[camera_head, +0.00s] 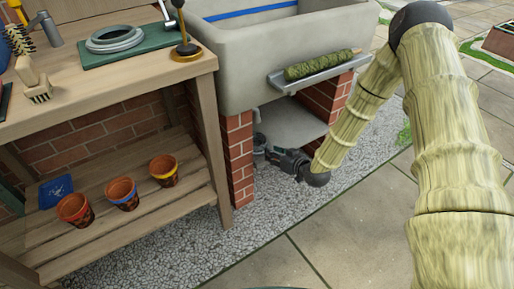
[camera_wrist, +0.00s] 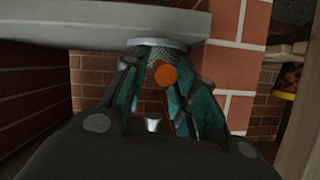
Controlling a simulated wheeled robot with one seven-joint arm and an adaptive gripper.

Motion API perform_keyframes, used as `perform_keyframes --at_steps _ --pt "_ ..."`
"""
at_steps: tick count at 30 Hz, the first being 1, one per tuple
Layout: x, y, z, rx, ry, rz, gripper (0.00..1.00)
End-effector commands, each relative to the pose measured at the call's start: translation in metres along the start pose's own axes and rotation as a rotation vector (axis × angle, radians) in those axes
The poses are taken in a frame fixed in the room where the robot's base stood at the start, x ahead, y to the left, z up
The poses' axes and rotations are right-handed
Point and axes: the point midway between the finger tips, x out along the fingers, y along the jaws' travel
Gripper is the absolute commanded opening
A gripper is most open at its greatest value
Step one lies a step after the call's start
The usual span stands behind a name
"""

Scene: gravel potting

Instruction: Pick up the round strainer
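A round grey rim with dark mesh below it, which looks like the strainer (camera_wrist: 158,44), shows at the far end of my gripper (camera_wrist: 162,66) in the wrist view. An orange disc (camera_wrist: 165,76) sits in front of the mesh; I cannot tell whether it belongs to it. The teal-lined fingers stand on both sides of the mesh. Whether they touch it is unclear. In the head view my gripper (camera_head: 268,153) is low under the stone sink, beside the brick pier, with a small grey shape at its tip, too small to make out.
The stone sink (camera_head: 238,62) is above my gripper, on brick piers (camera_head: 239,165). A ledge (camera_head: 318,71) with a green bundle juts from the sink. The wooden bench (camera_head: 110,95) at left has several tools on top and terracotta pots (camera_head: 121,193) below. Gravel and paving are clear in front.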

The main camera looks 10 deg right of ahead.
Motion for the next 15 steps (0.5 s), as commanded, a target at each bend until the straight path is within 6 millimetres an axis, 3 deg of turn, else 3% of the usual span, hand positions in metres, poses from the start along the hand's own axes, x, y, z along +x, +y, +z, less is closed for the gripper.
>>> perform_keyframes --at_steps 9,15 --pt "0.039 -0.001 0.003 -0.002 0.001 -0.001 0.28" --pt "0.042 -0.001 0.001 0.0 0.0 0.0 0.28"
